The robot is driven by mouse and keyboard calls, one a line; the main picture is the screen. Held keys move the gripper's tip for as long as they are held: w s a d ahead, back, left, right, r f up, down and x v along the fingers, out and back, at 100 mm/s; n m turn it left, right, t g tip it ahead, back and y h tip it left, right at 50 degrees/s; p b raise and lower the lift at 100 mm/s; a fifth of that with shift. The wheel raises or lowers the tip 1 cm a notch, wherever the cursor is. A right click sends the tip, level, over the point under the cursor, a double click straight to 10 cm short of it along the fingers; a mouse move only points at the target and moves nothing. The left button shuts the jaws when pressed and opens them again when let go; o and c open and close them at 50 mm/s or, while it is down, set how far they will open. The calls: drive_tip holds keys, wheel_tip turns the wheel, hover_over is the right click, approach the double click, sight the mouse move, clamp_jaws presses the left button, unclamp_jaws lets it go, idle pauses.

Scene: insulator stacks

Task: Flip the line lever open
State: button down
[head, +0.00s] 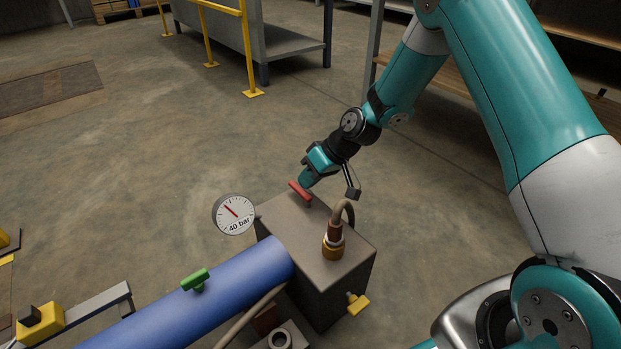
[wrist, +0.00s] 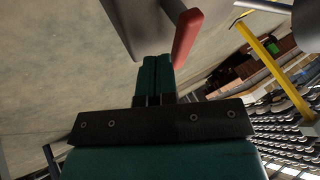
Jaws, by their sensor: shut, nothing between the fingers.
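A red lever (head: 300,191) sits on top of the grey box (head: 315,238) near its far left edge. In the wrist view the red lever (wrist: 187,38) lies just right of my fingertips, very close; I cannot tell if they touch. My gripper (head: 306,181) is shut and empty, with its fingers (wrist: 157,60) together. A green lever (head: 195,280) sits on top of the blue pipe (head: 225,292), lying roughly along it. Which lever belongs to the line is not marked.
A round gauge (head: 235,214) marked 40 bar stands left of the box. A brass fitting with a hose (head: 334,243) rises from the box top. A yellow valve handle (head: 357,303) sticks out low on the right. The floor beyond the box is clear.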

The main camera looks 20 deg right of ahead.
drive_tip(key=shift+w+a+r+n+g+p, duration=0.1)
drive_tip(key=shift+a+n+g+p, duration=0.25)
drive_tip(key=shift+n+p, duration=0.4)
drive_tip(key=n+g+p, duration=0.1)
drive_tip(key=a+n+g+p, duration=0.1)
drive_tip(key=n+p, duration=0.1)
drive_tip(key=shift+r, duration=0.1)
drive_tip(key=a+n+g+p, duration=0.1)
drive_tip(key=n, duration=0.1)
drive_tip(key=a+n+g+p, duration=0.1)
drive_tip(key=n+g+p, duration=0.1)
drive_tip(key=shift+n, duration=0.35)
drive_tip(key=n, duration=0.1)
drive_tip(key=s+a+n+g+h, duration=0.1)
drive_tip(key=n, duration=0.1)
drive_tip(key=n+g+h, duration=0.1)
drive_tip(key=shift+s+a+f+n+p, duration=0.2)
drive_tip(key=shift+a+n+p, duration=0.1)
drive_tip(key=shift+p, duration=0.1)
drive_tip(key=n+g+h, duration=0.1)
drive_tip(key=s+n, duration=0.1)
drive_tip(key=n, duration=0.1)
drive_tip(key=shift+a+g+h+p, duration=0.35)
drive_tip(key=shift+h, duration=0.05)
drive_tip(key=shift+s, duration=0.15)
drive_tip(key=shift+s+a, duration=0.1)
drive_tip(key=shift+s, duration=0.05)
